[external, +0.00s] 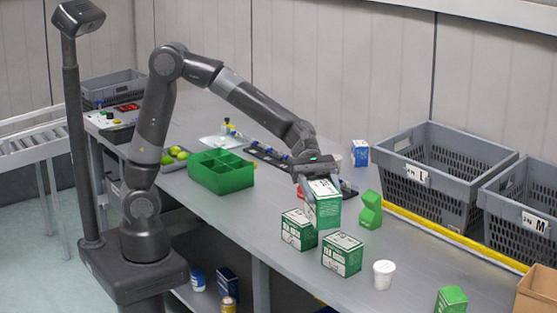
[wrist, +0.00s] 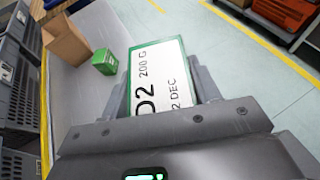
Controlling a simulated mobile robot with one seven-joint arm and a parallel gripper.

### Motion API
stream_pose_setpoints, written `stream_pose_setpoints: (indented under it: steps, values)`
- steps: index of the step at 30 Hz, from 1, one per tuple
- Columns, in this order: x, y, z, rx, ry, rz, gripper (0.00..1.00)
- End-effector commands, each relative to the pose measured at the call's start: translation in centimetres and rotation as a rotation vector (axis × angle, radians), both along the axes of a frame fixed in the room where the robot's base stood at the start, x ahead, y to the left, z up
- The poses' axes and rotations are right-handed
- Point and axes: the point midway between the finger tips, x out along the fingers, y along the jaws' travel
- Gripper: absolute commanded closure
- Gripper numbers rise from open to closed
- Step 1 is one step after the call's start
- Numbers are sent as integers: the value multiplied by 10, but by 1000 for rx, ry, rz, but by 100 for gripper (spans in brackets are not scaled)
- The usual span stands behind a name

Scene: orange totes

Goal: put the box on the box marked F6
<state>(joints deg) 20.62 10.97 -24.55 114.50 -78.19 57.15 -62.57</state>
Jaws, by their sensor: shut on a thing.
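My gripper (external: 321,196) is shut on a green and white box (external: 328,211), with a finger along its side. In the wrist view the held box (wrist: 163,78) shows a white top with "D2", "200 G" and "2 DEC" lettering. Two similar green and white boxes stand on the table close by, one at the left (external: 298,231) and one in front (external: 342,256). Their markings are too small to read, so I cannot tell which is F6. I cannot tell whether the held box touches anything beneath it.
A green carton (external: 370,210) stands right of the held box, and a white cup (external: 383,274) stands nearer the front. A green divided tray (external: 221,178) is at the left. Grey crates (external: 440,190) stand behind a yellow strip. Another small green box (external: 451,300) is at the front right.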

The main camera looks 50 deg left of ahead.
Motion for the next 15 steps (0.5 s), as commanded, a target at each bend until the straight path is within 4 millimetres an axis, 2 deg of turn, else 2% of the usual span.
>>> stream_pose_setpoints:
  steps: [9,15]
  values:
    - [72,14,-44,1,4,3,70]
    - [98,19,-60,0,2,2,70]
